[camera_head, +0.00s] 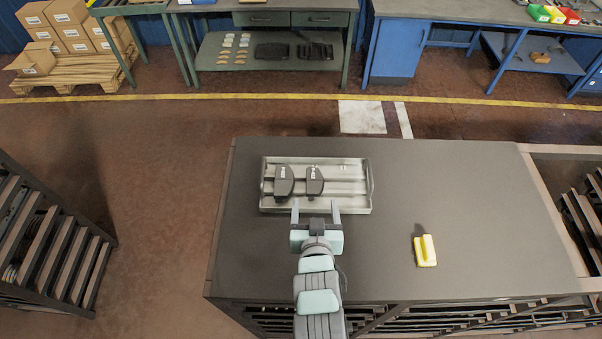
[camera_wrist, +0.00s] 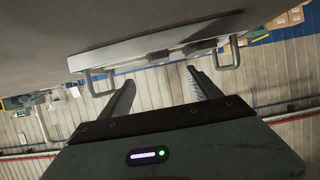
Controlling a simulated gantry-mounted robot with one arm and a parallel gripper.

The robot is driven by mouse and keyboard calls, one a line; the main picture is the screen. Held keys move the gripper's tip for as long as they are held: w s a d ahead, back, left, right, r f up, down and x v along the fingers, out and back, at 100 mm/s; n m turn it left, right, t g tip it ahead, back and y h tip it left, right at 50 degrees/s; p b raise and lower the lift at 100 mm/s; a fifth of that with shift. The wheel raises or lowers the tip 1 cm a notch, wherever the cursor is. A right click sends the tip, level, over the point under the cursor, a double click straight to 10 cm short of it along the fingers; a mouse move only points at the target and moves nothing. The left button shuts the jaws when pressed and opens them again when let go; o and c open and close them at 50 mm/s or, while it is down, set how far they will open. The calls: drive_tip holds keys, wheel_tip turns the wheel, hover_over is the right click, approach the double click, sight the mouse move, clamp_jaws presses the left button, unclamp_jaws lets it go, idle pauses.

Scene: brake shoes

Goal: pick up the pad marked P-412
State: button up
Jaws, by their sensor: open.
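Two dark pads lie in a shallow metal tray (camera_head: 352,188) on the dark table: a left pad (camera_head: 284,184) and a right pad (camera_head: 314,186). Each has a small white label, too small to read, so I cannot tell which is P-412. My gripper (camera_head: 316,206) is open and empty at the tray's near edge, its fingers pointing toward the tray, roughly below the right pad in the picture.
A yellow block-like object (camera_head: 426,252) lies on the table (camera_head: 470,190) to the right. The tray has handles (camera_wrist: 228,54) at its ends. The table's right half is mostly clear. Workbenches (camera_head: 265,20), boxes (camera_head: 70,40) and racks (camera_head: 50,240) stand away from it.

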sight(315, 181)
drive_tip(key=shift+w+d+f+b, duration=0.1)
drive_tip(key=shift+w+f+b, duration=0.45)
drive_tip(key=shift+b, duration=0.5)
drive_tip(key=b+x, duration=0.3)
drive_tip(key=b, duration=0.1)
drive_tip(key=shift+w, duration=0.35)
drive_tip(key=shift+w+p, duration=0.3)
drive_tip(key=shift+w, duration=0.1)
drive_tip(key=shift+p+x, duration=0.85)
drive_tip(key=shift+x, duration=1.5)
drive_tip(key=shift+c, duration=0.3)
clamp_jaws()
